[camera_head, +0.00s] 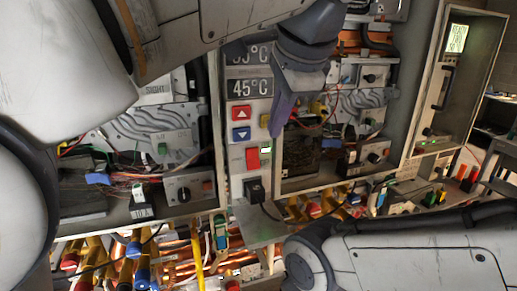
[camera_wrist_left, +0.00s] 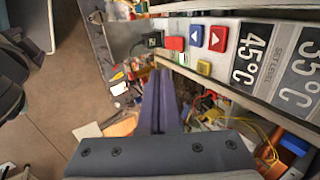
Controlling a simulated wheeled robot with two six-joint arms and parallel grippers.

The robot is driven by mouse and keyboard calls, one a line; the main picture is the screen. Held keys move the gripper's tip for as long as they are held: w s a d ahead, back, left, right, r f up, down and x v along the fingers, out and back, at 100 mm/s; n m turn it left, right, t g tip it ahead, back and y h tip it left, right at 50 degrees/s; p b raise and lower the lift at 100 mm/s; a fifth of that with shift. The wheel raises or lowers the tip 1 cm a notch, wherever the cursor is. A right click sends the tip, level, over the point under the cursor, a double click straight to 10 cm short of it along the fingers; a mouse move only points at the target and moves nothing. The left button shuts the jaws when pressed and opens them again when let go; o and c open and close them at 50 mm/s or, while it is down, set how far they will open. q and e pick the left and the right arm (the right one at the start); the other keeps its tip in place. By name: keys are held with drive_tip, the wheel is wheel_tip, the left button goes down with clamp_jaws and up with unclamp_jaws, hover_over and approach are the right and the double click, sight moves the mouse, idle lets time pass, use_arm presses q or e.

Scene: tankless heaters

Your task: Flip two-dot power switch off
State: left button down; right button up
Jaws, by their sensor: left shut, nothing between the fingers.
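No two-dot mark can be made out on any switch. The central control panel (camera_head: 236,178) carries a red square switch (camera_head: 252,157) beside a small lit green indicator (camera_head: 266,150). The red switch also shows in the left wrist view (camera_wrist_left: 174,43). A grey box with a black knob (camera_head: 184,193) is at lower left, and a similar one (camera_head: 374,157) is at right. My left gripper (camera_head: 276,133) is shut and empty, its fingers pointing down in front of the panel's right edge, above the red switch. In the wrist view, its fingertips (camera_wrist_left: 160,73) are just below the panel edge.
A red up button (camera_head: 241,111), blue down button (camera_head: 241,133) and yellow button (camera_head: 264,121) sit under the 45°C display (camera_head: 250,88). A black plug (camera_head: 255,188) is below. Wires and open heater cabinets flank the panel. My right forearm crosses the lower right.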

use_arm(q)
drive_tip(key=shift+w, duration=0.1)
approach(256, 165)
wheel_tip(256, 165, down, 3)
drive_tip(key=shift+w+a+f+p, duration=0.2)
drive_tip(key=shift+w+f+p, duration=0.2)
drive_tip(key=shift+w+p, duration=0.1)
drive_tip(key=shift+w+a+f+p, duration=0.25)
drive_tip(key=shift+w+f+p, duration=0.15)
drive_tip(key=shift+p, duration=0.1)
drive_tip(key=shift+w+a+f, duration=0.15)
drive_tip(key=shift+w+f, duration=0.2)
drive_tip(key=shift+w, duration=0.2)
